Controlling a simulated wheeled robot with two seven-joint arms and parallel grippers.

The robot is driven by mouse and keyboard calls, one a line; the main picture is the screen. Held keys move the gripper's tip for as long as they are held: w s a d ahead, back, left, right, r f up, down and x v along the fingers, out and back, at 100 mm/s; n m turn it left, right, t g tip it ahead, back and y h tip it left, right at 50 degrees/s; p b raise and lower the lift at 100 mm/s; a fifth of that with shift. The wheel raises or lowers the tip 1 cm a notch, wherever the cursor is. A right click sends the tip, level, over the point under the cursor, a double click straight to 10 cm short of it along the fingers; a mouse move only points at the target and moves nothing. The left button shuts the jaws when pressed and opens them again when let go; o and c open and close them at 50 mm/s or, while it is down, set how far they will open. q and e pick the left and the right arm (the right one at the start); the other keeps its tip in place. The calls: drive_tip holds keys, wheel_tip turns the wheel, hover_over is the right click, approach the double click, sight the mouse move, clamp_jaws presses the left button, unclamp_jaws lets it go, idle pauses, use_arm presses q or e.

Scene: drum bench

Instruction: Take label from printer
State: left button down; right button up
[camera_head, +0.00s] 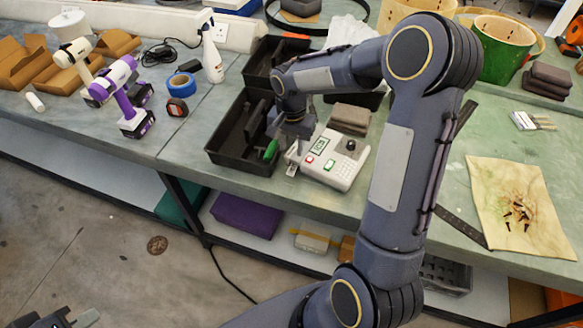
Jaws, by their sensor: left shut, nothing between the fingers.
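The printer (346,170) is a white box with a small screen, red and green buttons and a black knob. It stands near the front edge of the bench. My right arm reaches over the bench, and its gripper (292,166) points down at the printer's left side. Its fingers are small and partly hidden, so I cannot tell if they are open or hold anything. I cannot make out a label clearly. My left gripper (74,319) is at the bottom left corner, cut by the frame, shut and empty, away from the bench.
A black tray (222,150) with a green-handled item stands left of the printer. Brown folded cloths (351,117) lie behind it. Drills, blue tape (181,85) and a spray bottle (212,58) are further left. A stained sheet (490,185) with small parts lies right.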

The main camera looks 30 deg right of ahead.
drive_tip(key=b, duration=0.3)
hover_over(292, 171)
wheel_tip(292, 171, down, 4)
drive_tip(key=shift+w+f, duration=0.1)
drive_tip(key=shift+f, duration=0.1)
drive_tip(key=shift+f+b, duration=1.75)
drive_tip(key=shift+f, duration=0.6)
drive_tip(key=c, duration=0.5)
